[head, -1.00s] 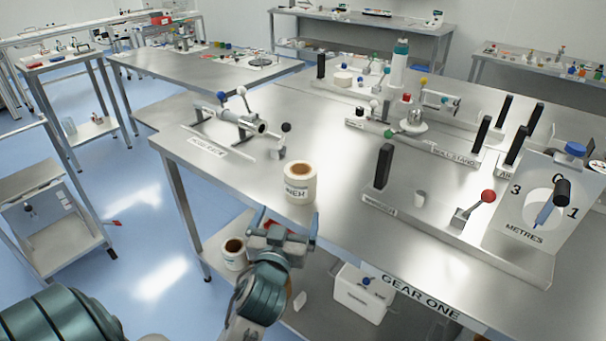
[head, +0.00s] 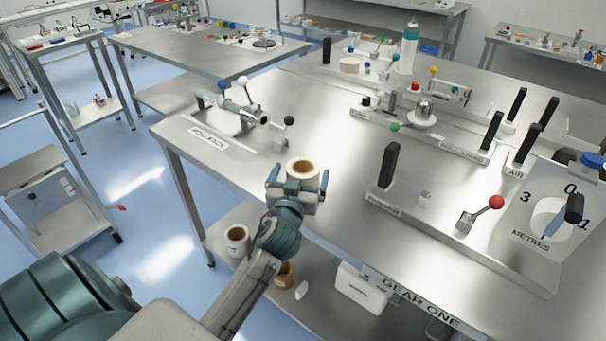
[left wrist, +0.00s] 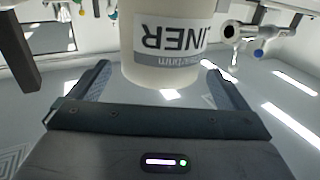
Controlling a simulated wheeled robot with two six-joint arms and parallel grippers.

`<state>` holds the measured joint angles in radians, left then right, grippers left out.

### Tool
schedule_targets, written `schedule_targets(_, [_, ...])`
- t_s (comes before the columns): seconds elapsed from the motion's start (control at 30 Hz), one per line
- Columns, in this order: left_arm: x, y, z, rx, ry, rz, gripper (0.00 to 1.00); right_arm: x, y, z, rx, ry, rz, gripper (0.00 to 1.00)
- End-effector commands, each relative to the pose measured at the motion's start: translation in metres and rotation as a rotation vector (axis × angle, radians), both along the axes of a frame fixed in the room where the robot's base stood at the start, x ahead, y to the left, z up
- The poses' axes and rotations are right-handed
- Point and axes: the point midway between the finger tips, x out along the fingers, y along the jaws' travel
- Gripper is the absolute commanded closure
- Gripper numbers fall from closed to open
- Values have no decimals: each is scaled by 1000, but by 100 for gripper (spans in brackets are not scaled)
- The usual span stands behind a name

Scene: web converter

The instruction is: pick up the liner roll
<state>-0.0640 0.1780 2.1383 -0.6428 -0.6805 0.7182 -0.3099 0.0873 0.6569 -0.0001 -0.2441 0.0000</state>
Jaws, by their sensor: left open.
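The liner roll (head: 302,170) is a white roll with a brown core, standing upright on the steel table near its front left edge. Its label reads "LINER", upside down, in the left wrist view (left wrist: 165,50). My left gripper (head: 297,184) is open, with its blue-edged fingers on either side of the roll in the head view. In the left wrist view the two fingers (left wrist: 160,84) are spread wide, with the roll between and beyond them. I cannot tell whether they touch it. The roll's lower part is hidden by the gripper in the head view. My right gripper is not in view.
A rod holder with levers (head: 240,110) stands behind and left of the roll. A black post (head: 389,165) and a red-knobbed lever (head: 495,202) stand to the right. More rolls (head: 237,240) sit on the lower shelf. The tabletop beside the roll is mostly clear.

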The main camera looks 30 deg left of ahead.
Motion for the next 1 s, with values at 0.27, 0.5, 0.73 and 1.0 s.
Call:
schedule_targets(0.27, [15,6,-1,0,1,0,2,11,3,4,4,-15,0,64])
schedule_targets(0.5, [15,6,-1,0,1,-1,26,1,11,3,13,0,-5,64])
schedule_targets(0.73, [15,6,0,-1,-1,-1,60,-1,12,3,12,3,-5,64])
schedule_targets(1.0, [15,6,2,-1,-3,-1,60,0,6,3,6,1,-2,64])
